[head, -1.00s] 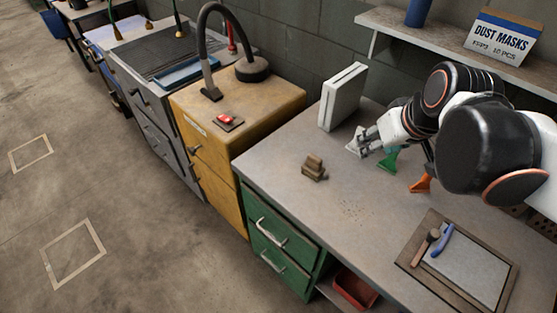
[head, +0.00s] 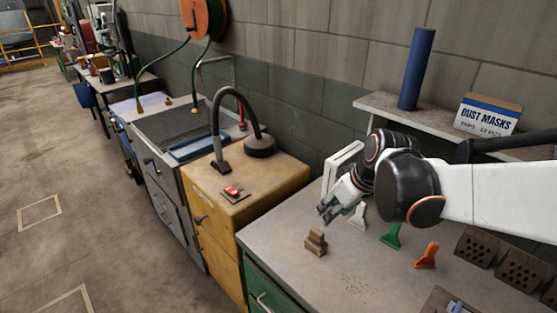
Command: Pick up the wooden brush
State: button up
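The wooden brush (head: 316,242) is a small brown block with a raised handle on top. It stands on the grey worktop near its left end. My gripper (head: 323,214) is just above and slightly right of the brush in the picture, pointing down and left. Its fingers look apart with nothing between them, and it does not appear to touch the brush.
White (head: 358,216), green (head: 391,236) and orange (head: 426,255) scrapers stand in a row right of the brush. Hollow bricks (head: 477,247) are at the right. A yellow cabinet (head: 232,190) adjoins the worktop (head: 290,262) on the left. A shelf (head: 395,112) is above.

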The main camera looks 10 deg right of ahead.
aim_at(318, 231)
jog(key=w+f+n+b, duration=0.1)
jog(key=w+f, duration=0.1)
jog(key=f, duration=0.4)
jog(key=w+f+n+b, duration=0.1)
jog(key=w+f, duration=0.2)
jog(key=f, duration=0.3)
jog(key=w+f+n+g+b, duration=0.1)
jog(key=w+f, duration=0.2)
jog(key=f, duration=0.3)
jog(key=shift+w+a+f+y+b, duration=0.1)
jog(key=shift+w+a+y+b, duration=0.1)
jog(key=shift+a+y+b, duration=0.15)
grip_shut()
